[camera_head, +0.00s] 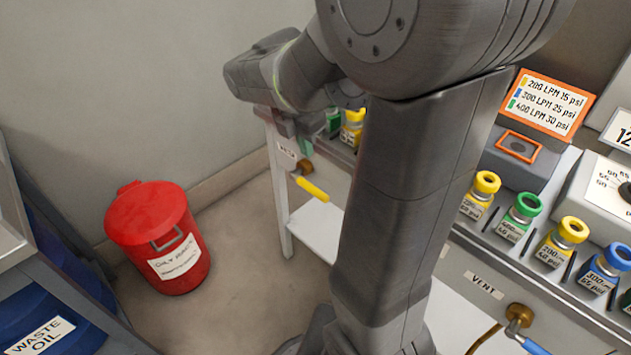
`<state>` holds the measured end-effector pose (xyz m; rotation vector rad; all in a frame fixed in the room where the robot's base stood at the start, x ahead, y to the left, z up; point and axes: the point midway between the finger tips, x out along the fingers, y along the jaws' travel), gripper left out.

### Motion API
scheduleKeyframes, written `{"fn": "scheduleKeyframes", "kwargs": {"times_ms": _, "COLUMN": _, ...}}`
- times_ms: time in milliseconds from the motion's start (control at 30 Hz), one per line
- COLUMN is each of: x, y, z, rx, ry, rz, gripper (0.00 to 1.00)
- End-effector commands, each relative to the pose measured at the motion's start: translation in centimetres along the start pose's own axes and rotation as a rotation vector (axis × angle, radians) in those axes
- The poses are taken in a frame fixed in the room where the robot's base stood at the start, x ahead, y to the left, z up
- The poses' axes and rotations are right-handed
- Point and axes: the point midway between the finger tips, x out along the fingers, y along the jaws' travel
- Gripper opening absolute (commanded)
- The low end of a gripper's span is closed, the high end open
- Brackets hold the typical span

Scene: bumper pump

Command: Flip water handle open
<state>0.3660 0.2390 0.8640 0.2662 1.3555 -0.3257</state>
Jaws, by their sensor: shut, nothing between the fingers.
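Two lever handles show on the front of the bench. A yellow lever (312,188) sits on a brass valve below a VENT label at the bench's left end and slants down to the right. A blue lever (533,346) sits on a brass valve (519,315) at the lower right, beside another VENT label, and runs off the bottom edge. No label naming water is readable. My gripper (290,124) appears small at the bench's left end, above the yellow lever and apart from both levers. It is shut and empty, with its fingertips hard to make out.
Yellow, green and blue capped bottles (522,215) line the bench (545,288). My arm hides the bench's middle. A red lidded bin (160,235) stands on the floor at left, near a blue WASTE OIL container (45,325). The floor between bin and bench is clear.

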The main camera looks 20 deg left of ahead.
Motion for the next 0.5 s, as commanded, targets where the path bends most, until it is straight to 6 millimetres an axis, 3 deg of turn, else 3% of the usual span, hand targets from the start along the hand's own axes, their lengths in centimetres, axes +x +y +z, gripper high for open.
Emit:
{"fn": "scheduleKeyframes", "kwargs": {"times_ms": 267, "x": 0.7, "y": -0.1, "z": 0.0, "rx": 0.003, "ry": 0.001, "rz": -0.001, "gripper": 0.00}}
{"fn": "scheduleKeyframes", "kwargs": {"times_ms": 500, "x": 4.9, "y": -0.1, "z": 0.0, "rx": 0.004, "ry": 0.001, "rz": -0.005, "gripper": 0.00}}
